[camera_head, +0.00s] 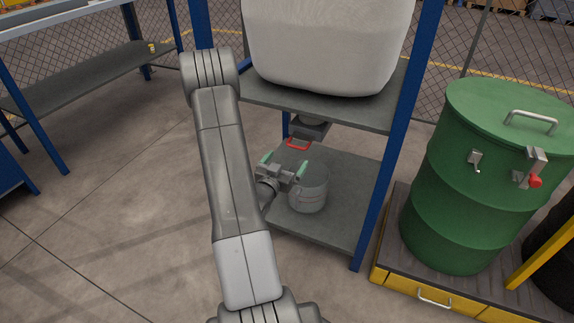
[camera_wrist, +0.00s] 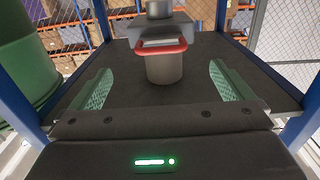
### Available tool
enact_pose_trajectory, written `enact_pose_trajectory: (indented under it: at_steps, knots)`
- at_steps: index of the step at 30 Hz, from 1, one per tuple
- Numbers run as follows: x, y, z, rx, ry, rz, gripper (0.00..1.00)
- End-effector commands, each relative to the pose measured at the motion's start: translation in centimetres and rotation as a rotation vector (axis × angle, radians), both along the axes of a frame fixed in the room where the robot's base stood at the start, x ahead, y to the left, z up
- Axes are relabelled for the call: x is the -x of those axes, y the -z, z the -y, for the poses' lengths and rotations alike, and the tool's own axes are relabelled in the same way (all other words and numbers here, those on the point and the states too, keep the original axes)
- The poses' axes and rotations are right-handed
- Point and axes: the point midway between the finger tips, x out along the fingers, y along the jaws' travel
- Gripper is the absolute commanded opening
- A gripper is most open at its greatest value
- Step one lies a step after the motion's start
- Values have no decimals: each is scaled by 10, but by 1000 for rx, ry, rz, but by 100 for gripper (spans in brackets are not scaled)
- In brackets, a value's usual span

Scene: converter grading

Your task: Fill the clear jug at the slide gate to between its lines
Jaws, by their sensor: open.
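The clear jug (camera_head: 308,194) stands upright on the lower shelf. Faint lines show on its side, and I cannot make out any contents. The slide gate (camera_head: 311,127) hangs under the upper shelf, with its red handle (camera_head: 299,144) facing me. My gripper (camera_head: 285,166) is open and empty, above and left of the jug in the picture, just below the red handle. The jug is not visible there.
A large white sack (camera_head: 328,45) sits on the upper shelf (camera_head: 350,109), between blue posts (camera_head: 408,90). The lower shelf (camera_head: 345,215) has bare room right of the jug. A green drum (camera_head: 480,180) stands on a yellow-edged platform (camera_head: 400,285) at right. A workbench (camera_head: 85,85) stands at left.

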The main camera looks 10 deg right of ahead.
Motion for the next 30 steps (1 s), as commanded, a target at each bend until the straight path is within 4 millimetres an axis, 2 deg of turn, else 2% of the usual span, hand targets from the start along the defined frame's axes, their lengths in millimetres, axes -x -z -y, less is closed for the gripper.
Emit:
enact_pose_trajectory:
  at_steps: [5,18,24,30]
  knots:
    - [-21,1,15,-1,2,3,100]
    - [-90,2,61,-1,-1,1,100]
    - [-106,2,71,0,-3,-2,100]
    - [-110,1,74,0,-4,-2,100]
